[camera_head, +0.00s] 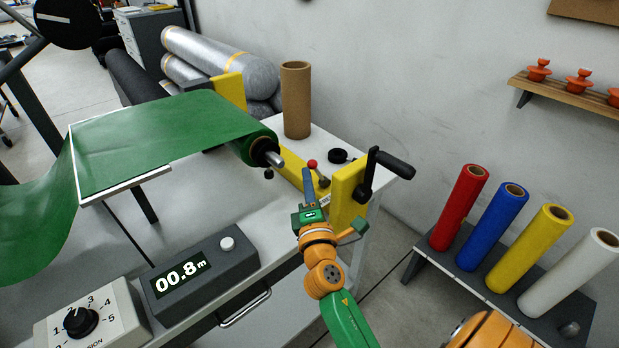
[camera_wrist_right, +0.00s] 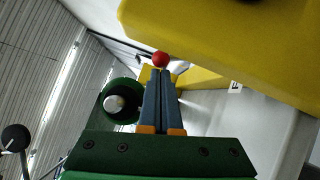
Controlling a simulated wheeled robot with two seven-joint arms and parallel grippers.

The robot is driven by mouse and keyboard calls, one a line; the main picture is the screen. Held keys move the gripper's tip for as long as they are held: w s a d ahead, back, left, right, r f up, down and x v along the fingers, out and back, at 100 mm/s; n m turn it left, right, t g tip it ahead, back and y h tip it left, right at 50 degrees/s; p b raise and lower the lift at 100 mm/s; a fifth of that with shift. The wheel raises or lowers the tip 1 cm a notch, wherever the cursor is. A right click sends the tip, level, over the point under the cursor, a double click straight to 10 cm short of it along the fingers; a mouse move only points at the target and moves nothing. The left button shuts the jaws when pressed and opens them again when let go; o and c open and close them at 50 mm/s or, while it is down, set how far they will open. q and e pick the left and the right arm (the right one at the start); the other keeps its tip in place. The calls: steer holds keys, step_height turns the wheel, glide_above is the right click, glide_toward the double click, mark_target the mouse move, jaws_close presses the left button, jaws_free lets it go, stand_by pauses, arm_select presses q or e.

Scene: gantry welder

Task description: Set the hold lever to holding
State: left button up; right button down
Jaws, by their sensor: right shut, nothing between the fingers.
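The hold lever shows as a red ball knob (camera_head: 312,164) by the yellow bracket at the roll's end. It also shows in the right wrist view (camera_wrist_right: 160,59), just beyond my fingertips. Its shaft is mostly hidden. My right gripper (camera_head: 308,173) is shut with nothing between its fingers. The fingers point up at the knob, and they also show in the wrist view (camera_wrist_right: 160,72). I cannot tell whether they touch the lever. My left gripper is not in view.
A yellow upright (camera_head: 347,192) with a black crank handle (camera_head: 392,162) stands close right of my right gripper. The green film roll (camera_head: 255,147) lies to its left. A cardboard tube (camera_head: 296,100) stands behind. A counter box (camera_head: 200,272) reads 00.8 m. Coloured rolls stand at right.

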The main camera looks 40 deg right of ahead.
mark_target(315, 166)
steer(key=d+r+m+p, duration=0.1)
steer(key=p, duration=0.2)
steer(key=d+r+m+g+p, duration=0.1)
steer(key=r+p, duration=0.1)
steer(key=p, duration=0.2)
steer(key=shift+w+m+p, duration=0.1)
steer(key=shift+m+p, duration=0.2)
steer(key=shift+m, duration=0.1)
steer(key=shift+d+f, duration=0.3)
steer(key=shift+d, duration=0.1)
